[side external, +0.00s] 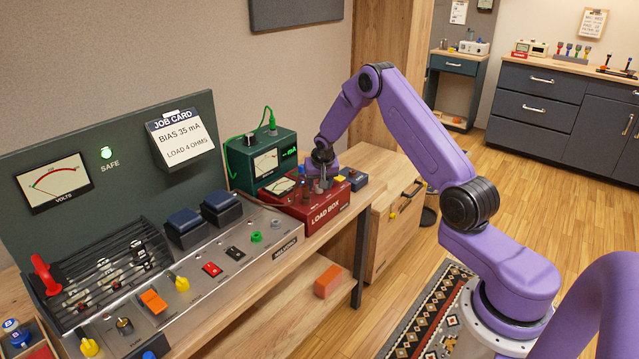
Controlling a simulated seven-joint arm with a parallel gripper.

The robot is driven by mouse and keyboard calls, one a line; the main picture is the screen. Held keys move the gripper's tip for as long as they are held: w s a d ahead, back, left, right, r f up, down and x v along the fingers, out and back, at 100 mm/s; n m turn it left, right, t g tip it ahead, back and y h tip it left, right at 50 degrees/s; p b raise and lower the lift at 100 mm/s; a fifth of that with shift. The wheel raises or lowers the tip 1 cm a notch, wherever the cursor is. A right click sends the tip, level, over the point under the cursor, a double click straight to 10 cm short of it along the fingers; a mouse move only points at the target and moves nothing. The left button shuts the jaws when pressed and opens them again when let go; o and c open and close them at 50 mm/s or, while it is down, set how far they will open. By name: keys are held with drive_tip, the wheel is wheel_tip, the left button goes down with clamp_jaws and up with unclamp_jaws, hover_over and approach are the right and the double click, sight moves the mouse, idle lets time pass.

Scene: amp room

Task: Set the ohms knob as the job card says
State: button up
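The job card (181,139) on the green back panel reads "BIAS 35 mA" and "LOAD 4 OHMS". The red load box (326,215), lettered "LOAD BOX", stands at the right end of the bench. My gripper (320,186) points down at the top of the load box, with its fingers at or just above it. The fingers are too small to tell whether they are open or shut on something. I cannot make out the ohms knob or its setting; the gripper covers part of the box top. A small yellow part (340,178) shows beside the fingers.
A green meter box (262,150) with a green cable stands behind the load box. A dark blue block (354,178) is just right of it. The metal control panel (215,262) with several knobs and switches fills the bench to the left. A lamp (106,152) marked "SAFE" glows green.

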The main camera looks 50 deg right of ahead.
drive_tip(key=v, duration=1.7)
drive_tip(key=shift+r, duration=0.2)
drive_tip(key=shift+a, duration=0.15)
drive_tip(key=s+a+r+n+g+y, duration=0.1)
drive_tip(key=s+a+n, duration=0.45)
drive_tip(key=a, duration=0.45)
drive_tip(key=s+a+r+n+y, duration=0.2)
drive_tip(key=s+a+n, duration=0.2)
drive_tip(key=s+a, duration=0.5)
drive_tip(key=s+a+n+g, duration=0.1)
drive_tip(key=s+n, duration=0.4)
drive_tip(key=s, duration=0.6)
drive_tip(key=s+a+n+g, duration=0.1)
drive_tip(key=s+a+n, duration=0.3)
drive_tip(key=s, duration=0.8)
drive_tip(key=shift+s+f+n, duration=0.25)
drive_tip(key=shift+f+n, duration=0.1)
drive_tip(key=shift+n, duration=0.6)
